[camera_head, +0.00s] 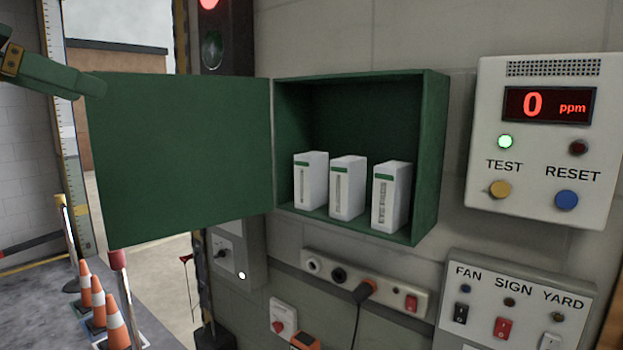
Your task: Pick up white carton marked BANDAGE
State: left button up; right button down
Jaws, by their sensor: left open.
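Three white cartons with green top bands stand upright side by side in an open green wall cabinet (428,160): a left carton (311,180), a middle carton (347,188) and a right carton (391,197). The vertical print on them is too small to read, so I cannot tell which is marked BANDAGE. The cabinet door (180,158) is swung open to the left. My left gripper (92,84) is open at the door's upper left corner, apart from the cartons; its fingers are hardly distinguishable against the green door. My right gripper is not in view.
A gas meter panel (545,135) reading 0 ppm hangs right of the cabinet. Below are a socket strip (365,283) with a plugged cable and a FAN, SIGN, YARD switch panel (515,305). Orange cones (97,300) stand at lower left. The cabinet front is clear.

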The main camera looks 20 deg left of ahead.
aim_at(310, 169)
jog(key=i+l, duration=0.15)
jog(key=i, duration=0.35)
jog(key=i+l, duration=0.2)
jog(key=i, duration=0.25)
